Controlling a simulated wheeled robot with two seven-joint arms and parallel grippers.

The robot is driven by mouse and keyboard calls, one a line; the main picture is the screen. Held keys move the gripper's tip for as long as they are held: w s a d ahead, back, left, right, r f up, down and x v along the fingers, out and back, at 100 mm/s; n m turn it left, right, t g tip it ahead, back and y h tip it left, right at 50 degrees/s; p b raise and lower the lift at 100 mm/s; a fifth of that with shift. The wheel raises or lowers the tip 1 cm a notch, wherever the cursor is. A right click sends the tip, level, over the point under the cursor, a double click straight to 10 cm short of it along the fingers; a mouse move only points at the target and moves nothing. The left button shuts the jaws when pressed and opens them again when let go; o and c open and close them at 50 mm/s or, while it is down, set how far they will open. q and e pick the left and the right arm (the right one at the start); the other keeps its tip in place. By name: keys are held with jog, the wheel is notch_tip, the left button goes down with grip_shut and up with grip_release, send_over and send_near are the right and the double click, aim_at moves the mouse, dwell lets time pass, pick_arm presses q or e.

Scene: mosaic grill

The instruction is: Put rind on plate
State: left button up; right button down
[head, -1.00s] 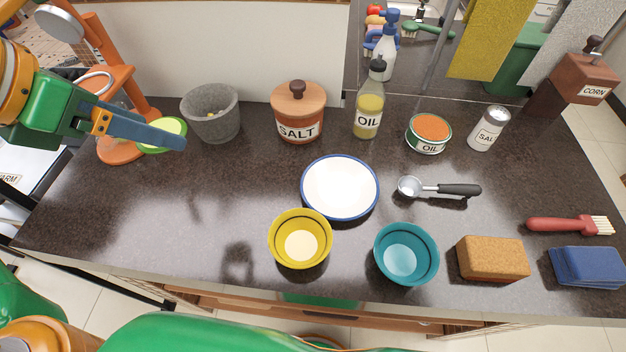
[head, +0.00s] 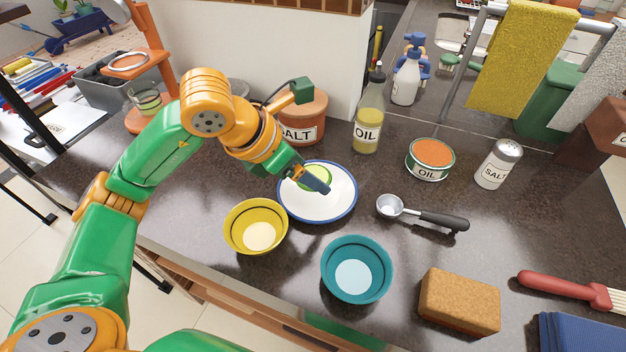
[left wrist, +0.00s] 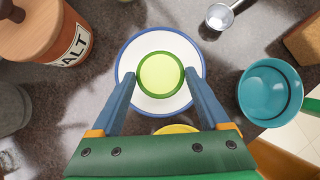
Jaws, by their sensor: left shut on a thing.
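The rind (head: 320,172) is a round, pale green disc with a darker green edge. It is between the blue fingers of my left gripper (head: 309,178), which is shut on it. The left wrist view shows the rind (left wrist: 160,74) with a finger on either side, over the middle of the plate (left wrist: 160,37). The plate (head: 340,204) is white with a blue rim and stands on the dark counter. I cannot tell whether the rind touches the plate. My right gripper is not in view.
A yellow bowl (head: 232,236) and a teal bowl (head: 334,286) stand in front of the plate. The salt pot (head: 311,106) and oil bottle (head: 367,128) stand behind it. A scoop (head: 440,219) lies right of it. The orange stand (head: 148,64) is at the left.

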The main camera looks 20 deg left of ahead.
aim_at(311, 197)
pick_arm(q)
jog(key=f, duration=0.2)
jog(key=w+f, duration=0.1)
jog(key=f, duration=0.1)
jog(key=shift+d+f, duration=0.2)
jog(key=shift+f, duration=0.15)
jog(key=shift+f+b, duration=0.2)
jog(key=shift+b, duration=0.15)
jog(key=o, duration=1.2)
jog(key=shift+r, duration=0.1)
jog(key=shift+r+p, duration=0.35)
jog(key=shift+r, duration=0.15)
jog(key=v, duration=1.1)
jog(key=shift+s+a+r, duration=0.1)
jog(key=shift+s+a, duration=0.1)
jog(key=shift+s, duration=0.1)
